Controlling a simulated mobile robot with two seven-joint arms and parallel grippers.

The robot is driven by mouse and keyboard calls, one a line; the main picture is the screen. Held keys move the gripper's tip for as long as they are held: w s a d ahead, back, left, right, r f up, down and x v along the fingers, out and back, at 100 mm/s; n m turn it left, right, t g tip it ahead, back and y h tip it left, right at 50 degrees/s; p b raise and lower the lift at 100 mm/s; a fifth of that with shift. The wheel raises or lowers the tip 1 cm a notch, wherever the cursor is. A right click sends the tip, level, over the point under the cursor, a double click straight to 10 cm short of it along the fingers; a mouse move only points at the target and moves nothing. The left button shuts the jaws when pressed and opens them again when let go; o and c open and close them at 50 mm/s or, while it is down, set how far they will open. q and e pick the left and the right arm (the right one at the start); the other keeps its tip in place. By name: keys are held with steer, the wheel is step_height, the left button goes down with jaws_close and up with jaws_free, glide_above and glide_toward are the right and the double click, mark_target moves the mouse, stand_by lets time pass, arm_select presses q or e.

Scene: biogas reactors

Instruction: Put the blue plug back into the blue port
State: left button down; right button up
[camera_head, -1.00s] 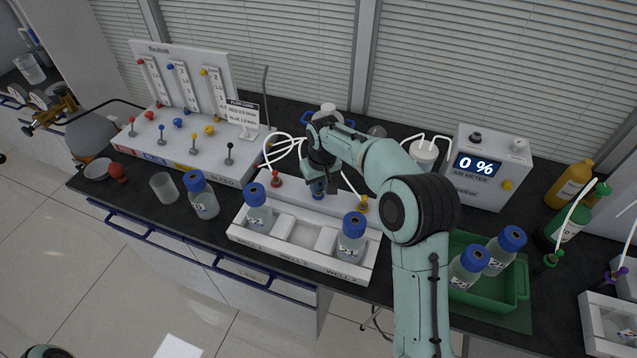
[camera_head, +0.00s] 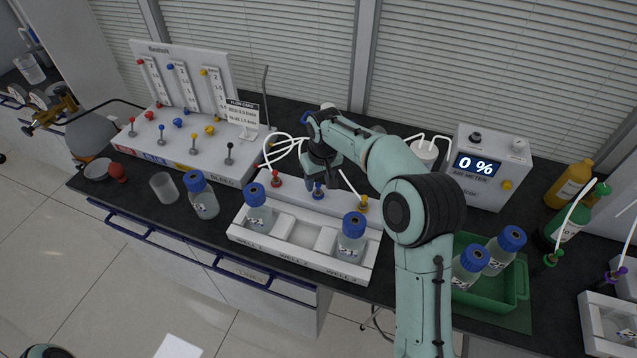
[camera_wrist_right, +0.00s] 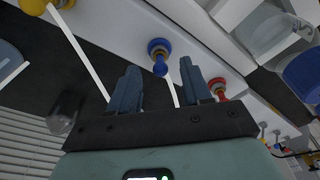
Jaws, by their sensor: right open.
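The blue plug (camera_head: 318,190) sits at the middle port on the raised white back ledge of the well rack (camera_head: 283,263), between a red plug (camera_head: 277,178) and a yellow plug (camera_head: 363,203). My right gripper (camera_head: 322,178) is open just above and behind the blue plug. In the wrist view its two fingers (camera_wrist_right: 160,82) are apart, with the plug beyond their tips, not gripped.
Bottles with blue caps stand in the outer wells (camera_head: 257,213) (camera_head: 351,243); the middle well is empty. A flow-meter panel (camera_head: 185,140) stands left, an air meter (camera_head: 488,170) reading 0 % right. White tubes (camera_head: 280,148) curve behind the ledge. A green crate (camera_head: 500,300) holds two bottles.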

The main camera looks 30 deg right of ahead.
arm_select(q)
steer(key=shift+w+r+p, duration=0.55)
steer(key=shift+w+r, duration=0.3)
arm_select(e)
step_height(320, 180, up, 11)
steer(key=s, duration=0.1)
steer(key=shift+s, duration=0.3)
steer(key=shift+a, duration=0.1)
